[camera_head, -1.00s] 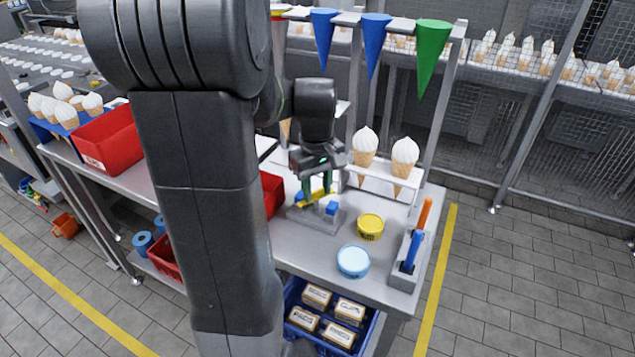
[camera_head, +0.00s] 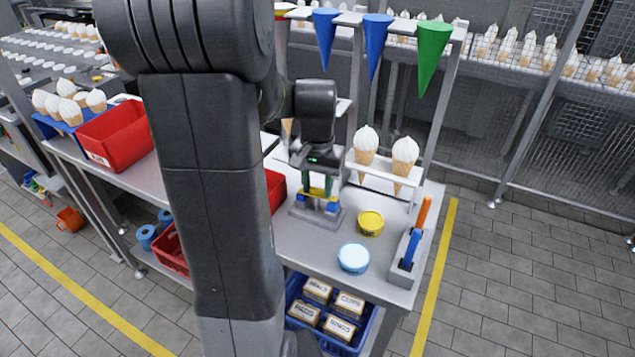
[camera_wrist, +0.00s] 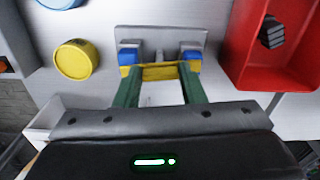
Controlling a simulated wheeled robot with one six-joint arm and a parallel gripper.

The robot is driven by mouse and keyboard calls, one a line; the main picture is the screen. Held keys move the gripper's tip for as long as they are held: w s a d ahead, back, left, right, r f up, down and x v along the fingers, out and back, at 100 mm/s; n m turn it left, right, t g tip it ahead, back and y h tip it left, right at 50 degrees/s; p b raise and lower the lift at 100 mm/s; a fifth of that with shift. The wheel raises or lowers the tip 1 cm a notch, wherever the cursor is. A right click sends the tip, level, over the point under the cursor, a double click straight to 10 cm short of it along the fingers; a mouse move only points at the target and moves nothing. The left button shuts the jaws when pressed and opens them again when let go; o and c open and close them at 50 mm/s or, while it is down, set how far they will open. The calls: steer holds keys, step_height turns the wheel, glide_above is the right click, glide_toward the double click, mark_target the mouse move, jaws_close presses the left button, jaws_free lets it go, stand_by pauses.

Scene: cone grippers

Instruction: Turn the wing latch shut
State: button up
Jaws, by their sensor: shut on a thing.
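The wing latch has a yellow wing (camera_head: 317,192) on a grey base (camera_head: 318,219) on the bench. In the wrist view, the yellow wing (camera_wrist: 158,72) lies straight across the grey base (camera_wrist: 165,32), spanning between two blue blocks (camera_wrist: 188,56). My gripper (camera_head: 317,189) is above the base with its fingers pointing down. The fingers partly hide the contact places, and the wing's pivot is not clearly visible.
A yellow tub (camera_head: 370,223) and a light-blue lid (camera_head: 353,258) sit right of the latch. Cones (camera_head: 404,153) stand in a white rack behind. A grey holder (camera_head: 402,275) with orange and blue handles is at the right edge. A red bin (camera_wrist: 262,70) is close beside the base.

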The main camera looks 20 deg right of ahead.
mark_target(317, 189)
steer(key=shift+r+m, duration=0.1)
steer(key=shift+m, duration=0.5)
steer(key=o, duration=1)
step_height(317, 189, up, 14)
steer(key=shift+f, duration=0.15)
stand_by(0.3)
step_height(317, 189, down, 14)
steer(key=shift+r, duration=0.1)
stand_by(0.5)
